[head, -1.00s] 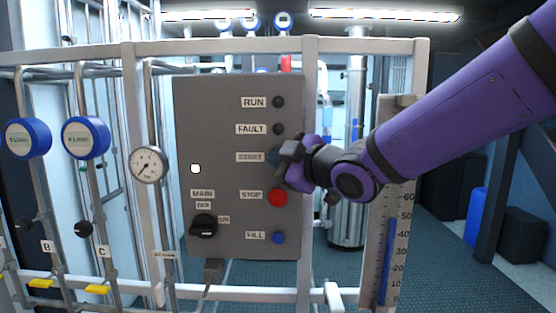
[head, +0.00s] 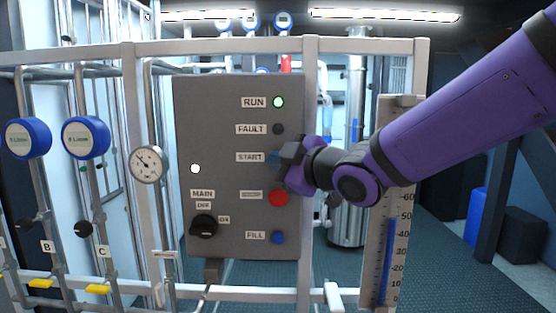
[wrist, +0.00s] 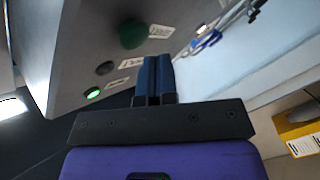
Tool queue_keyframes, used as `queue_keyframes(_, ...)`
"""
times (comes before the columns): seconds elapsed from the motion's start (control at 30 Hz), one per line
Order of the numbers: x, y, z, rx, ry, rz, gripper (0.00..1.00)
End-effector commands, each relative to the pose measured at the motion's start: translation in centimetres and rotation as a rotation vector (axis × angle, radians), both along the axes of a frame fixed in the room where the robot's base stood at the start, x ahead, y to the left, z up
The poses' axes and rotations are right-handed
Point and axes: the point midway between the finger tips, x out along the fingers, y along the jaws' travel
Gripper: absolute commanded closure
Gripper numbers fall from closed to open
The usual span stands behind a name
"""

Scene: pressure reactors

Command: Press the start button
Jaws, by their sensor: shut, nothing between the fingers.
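The grey control panel (head: 225,120) faces me, with labelled lamps and buttons. The start label (head: 250,157) is at mid-height; in the head view my gripper hides the button beside it. In the wrist view a dark green round button (wrist: 133,33) sits just beyond and left of the fingertips, by a label, with a small gap seen in the picture. My gripper (head: 273,158) is shut and empty, its blue fingers (wrist: 157,62) together and pointing at the panel. I cannot tell whether they touch it. The RUN lamp (head: 278,102) glows green.
The FAULT lamp (head: 278,129) is dark. The red stop button (head: 278,198) lies just below my gripper, the blue FILL button (head: 278,238) lower. A black MAIN knob (head: 204,226) and a pressure gauge (head: 147,164) are left. A white frame post (head: 310,220) stands right of the panel.

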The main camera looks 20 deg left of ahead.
Motion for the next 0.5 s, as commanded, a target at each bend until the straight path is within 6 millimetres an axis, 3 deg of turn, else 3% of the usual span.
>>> queue_keyframes(0.33,-0.2,0.0,0.0,0.001,0.0,0.001,1.0)
queue_keyframes(0.5,-1.4,-0.3,0.0,0.0,-0.001,0.002,1.0)
